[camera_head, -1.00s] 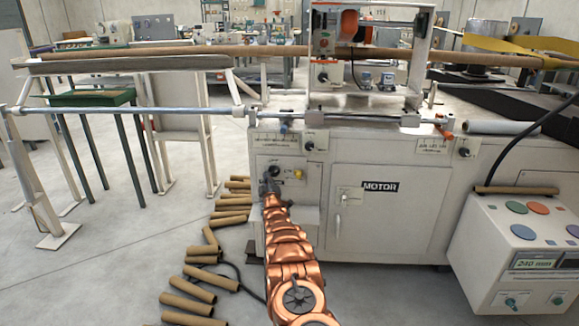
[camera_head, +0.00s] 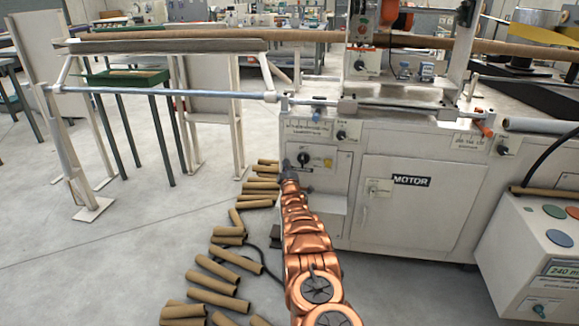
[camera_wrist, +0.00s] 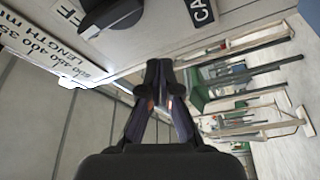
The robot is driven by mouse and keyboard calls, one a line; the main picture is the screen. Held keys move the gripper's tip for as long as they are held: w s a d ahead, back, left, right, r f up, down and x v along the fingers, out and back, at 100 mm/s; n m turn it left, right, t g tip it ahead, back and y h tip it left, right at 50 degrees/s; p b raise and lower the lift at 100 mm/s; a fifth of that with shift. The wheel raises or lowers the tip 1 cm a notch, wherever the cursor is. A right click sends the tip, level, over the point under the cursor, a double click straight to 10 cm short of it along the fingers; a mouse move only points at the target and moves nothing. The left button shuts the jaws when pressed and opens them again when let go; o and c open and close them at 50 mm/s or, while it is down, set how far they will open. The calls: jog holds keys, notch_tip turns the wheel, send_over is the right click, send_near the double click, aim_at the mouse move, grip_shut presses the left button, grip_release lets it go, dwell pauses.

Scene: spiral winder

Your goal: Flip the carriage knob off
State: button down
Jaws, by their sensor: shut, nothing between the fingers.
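A black rotary knob (camera_wrist: 112,12) shows at the top of the wrist view, cut off by the edge. Beside it are letters "FF", a black label starting "CA" (camera_wrist: 200,10) and a "LENGTH mm" scale. In the head view, a black knob (camera_head: 303,160) sits on the winder's front panel next to a yellow button (camera_head: 328,162). I cannot read its label there. My gripper (camera_wrist: 162,68) is shut and empty, apart from the knob in the wrist view. In the head view my gripper (camera_head: 287,168) is near the panel's left edge, left of and slightly below the knob.
The winder cabinet has a MOTOR door (camera_head: 405,210) and another knob (camera_head: 341,135) higher up. Cardboard tubes (camera_head: 220,283) lie on the floor left of my arm. A control console (camera_head: 530,255) stands at the right. A steel rod (camera_head: 165,92) extends left.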

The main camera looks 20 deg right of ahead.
jog(key=r+p+v, duration=0.1)
jog(key=v, duration=0.8)
jog(key=shift+s+r+p, duration=0.2)
jog(key=shift+s+p, duration=0.1)
jog(key=shift+s, duration=0.2)
dwell(0.7)
